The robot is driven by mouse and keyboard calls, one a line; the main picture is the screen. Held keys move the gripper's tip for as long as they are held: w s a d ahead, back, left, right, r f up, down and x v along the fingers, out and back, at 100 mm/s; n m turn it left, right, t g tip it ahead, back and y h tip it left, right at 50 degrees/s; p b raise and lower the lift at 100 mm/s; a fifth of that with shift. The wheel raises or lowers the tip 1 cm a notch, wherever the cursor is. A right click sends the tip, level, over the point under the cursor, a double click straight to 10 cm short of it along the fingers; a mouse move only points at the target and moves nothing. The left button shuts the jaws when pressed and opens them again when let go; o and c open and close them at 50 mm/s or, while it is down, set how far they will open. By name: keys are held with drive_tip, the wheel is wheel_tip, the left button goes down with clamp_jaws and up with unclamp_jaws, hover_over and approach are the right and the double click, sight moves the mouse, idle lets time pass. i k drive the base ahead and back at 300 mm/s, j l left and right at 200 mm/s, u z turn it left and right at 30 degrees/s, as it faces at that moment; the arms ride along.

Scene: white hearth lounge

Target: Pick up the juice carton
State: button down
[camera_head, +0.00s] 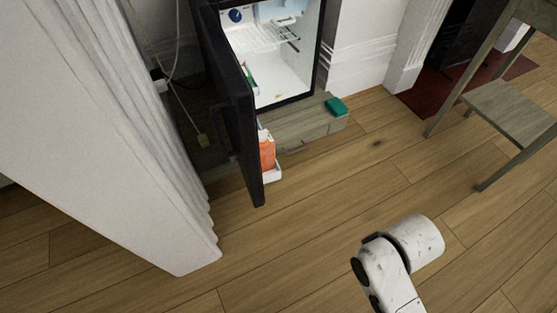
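An orange carton with a pale top (267,152), which looks like the juice carton, stands in the white door shelf (273,176) of a small open fridge. The dark door (240,115) hides its left side. White links of my arm show at the lower right, apart from the carton and the fridge. My gripper's fingers do not show, so its state cannot be seen.
The fridge (285,85) stands on a low wooden plinth (300,128) with a green block (336,106) at its corner. A wooden stool (515,110) stands at right. The wooden floor between is clear.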

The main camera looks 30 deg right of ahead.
sight(267, 147)
drive_tip(key=k, duration=0.1)
drive_tip(key=i+l+u, duration=0.1)
drive_tip(key=l+u, duration=0.15)
drive_tip(key=u, duration=0.15)
drive_tip(key=l+u, duration=0.25)
drive_tip(key=u, duration=0.15)
drive_tip(key=l+u, duration=0.4)
drive_tip(key=l, duration=2.1)
